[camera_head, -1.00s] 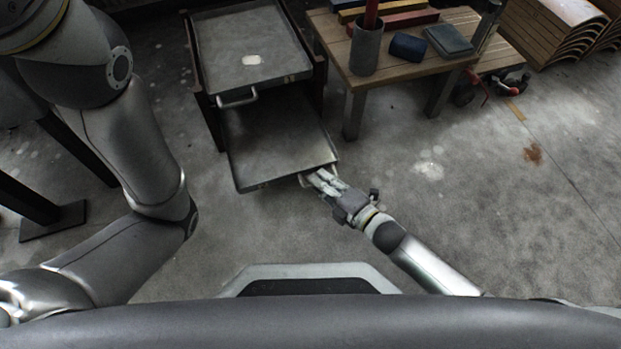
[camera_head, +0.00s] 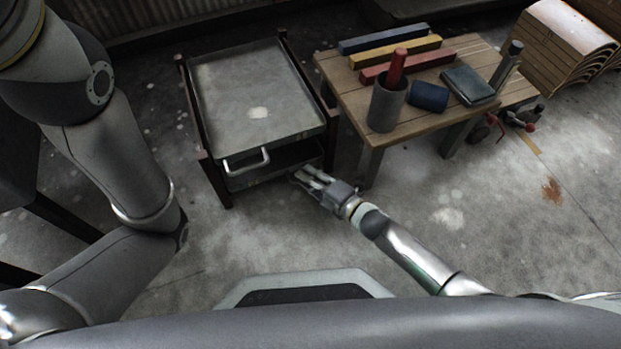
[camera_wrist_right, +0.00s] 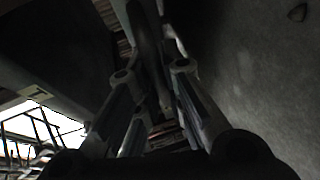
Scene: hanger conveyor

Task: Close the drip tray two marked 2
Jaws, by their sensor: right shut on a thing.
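The lower drip tray (camera_head: 280,160) is a dark grey metal tray in a dark rack, almost wholly under the upper tray. Only a narrow strip at its front shows in the head view. A small yellowish mark is on its front, too small to read. My right gripper (camera_head: 305,180) is at the right part of that front, shut on the tray's handle, which the fingers mostly hide. In the dark right wrist view, the fingers (camera_wrist_right: 155,85) close around a dark bar. My left arm shows at the left, but its gripper is out of view.
The upper tray (camera_head: 258,95), with a pale spot and its own handle (camera_head: 246,162), sits above. A wooden table (camera_head: 425,110) with a grey cup (camera_head: 387,105), coloured bars and boxes stands close on the right. Floor in front of the rack is clear.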

